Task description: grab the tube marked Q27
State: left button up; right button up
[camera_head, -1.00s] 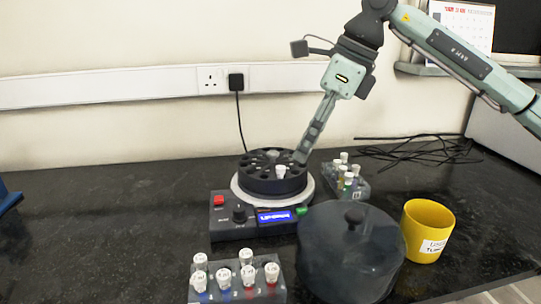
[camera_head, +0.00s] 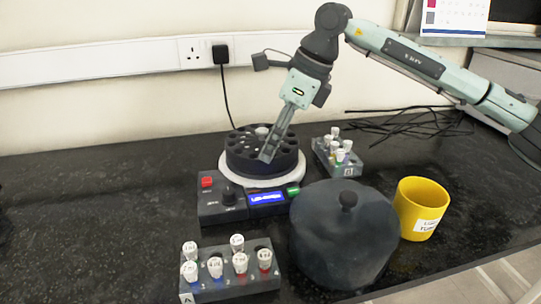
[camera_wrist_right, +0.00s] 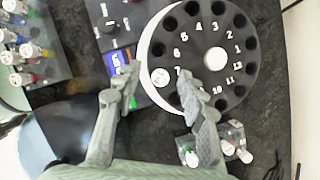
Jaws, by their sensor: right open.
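A white-capped tube (camera_wrist_right: 160,77) sits in the centrifuge rotor (camera_wrist_right: 237,92) in the right wrist view, near slot number 7. Its cap has a mark too small to read, so I cannot tell if it is Q27. My right gripper (camera_head: 268,155) is over the near part of the rotor in the head view and covers that tube there. In the right wrist view my open right gripper (camera_wrist_right: 158,80) has its fingertips on either side of the tube's cap; I cannot tell the height gap. My left gripper is not in view.
A front rack (camera_head: 238,285) holds several white-capped tubes; a back rack (camera_head: 352,168) holds more. The dark lid (camera_head: 342,245) lies right of the front rack. A yellow cup (camera_head: 420,208) stands further right. The centrifuge panel (camera_head: 229,213) faces front. The left bench is clear.

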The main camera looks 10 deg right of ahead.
jog(key=shift+c, duration=0.6)
jog(key=c, duration=0.7)
